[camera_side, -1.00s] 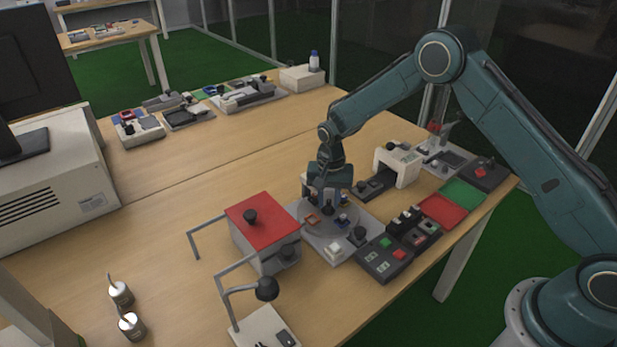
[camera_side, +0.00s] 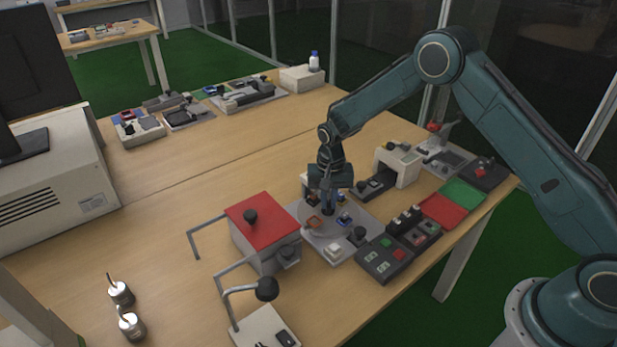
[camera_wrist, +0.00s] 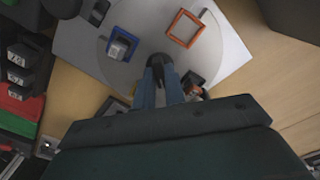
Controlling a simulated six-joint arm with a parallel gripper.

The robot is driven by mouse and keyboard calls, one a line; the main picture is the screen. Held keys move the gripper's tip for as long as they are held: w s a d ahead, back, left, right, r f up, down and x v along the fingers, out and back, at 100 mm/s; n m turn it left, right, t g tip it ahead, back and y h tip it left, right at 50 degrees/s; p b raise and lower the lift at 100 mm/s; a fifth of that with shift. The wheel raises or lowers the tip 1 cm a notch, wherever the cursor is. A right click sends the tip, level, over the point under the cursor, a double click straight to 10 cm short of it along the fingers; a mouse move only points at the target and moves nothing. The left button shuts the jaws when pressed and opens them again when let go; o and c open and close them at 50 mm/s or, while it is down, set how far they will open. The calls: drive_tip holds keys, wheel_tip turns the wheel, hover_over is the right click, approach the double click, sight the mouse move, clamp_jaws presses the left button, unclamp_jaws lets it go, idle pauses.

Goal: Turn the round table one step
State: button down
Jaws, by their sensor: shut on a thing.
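The round table (camera_side: 331,231) is a grey disc on a light square base, left of a row of control boxes in the side view. It carries an orange square frame (camera_side: 314,222) and a blue piece (camera_side: 344,220); the frame (camera_wrist: 186,28) and the blue piece (camera_wrist: 122,43) also show in the wrist view. Dark pieces sit on its near side in the wrist view. My gripper (camera_side: 328,207) points down at the disc's middle. In the wrist view its fingers (camera_wrist: 160,72) are shut on the dark centre knob (camera_wrist: 158,60), which they partly hide.
A red-lidded box (camera_side: 262,219) with a black knob stands close on the left. A button box (camera_side: 384,260) is in front at the right. A white arch-shaped fixture (camera_side: 399,164) stands behind at the right. Open wood lies at the left and back.

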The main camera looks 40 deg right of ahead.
drive_tip(key=shift+n, duration=1.7)
drive_tip(key=shift+a+n, duration=0.1)
drive_tip(key=shift+n, duration=0.7)
drive_tip(key=shift+n, duration=1.1)
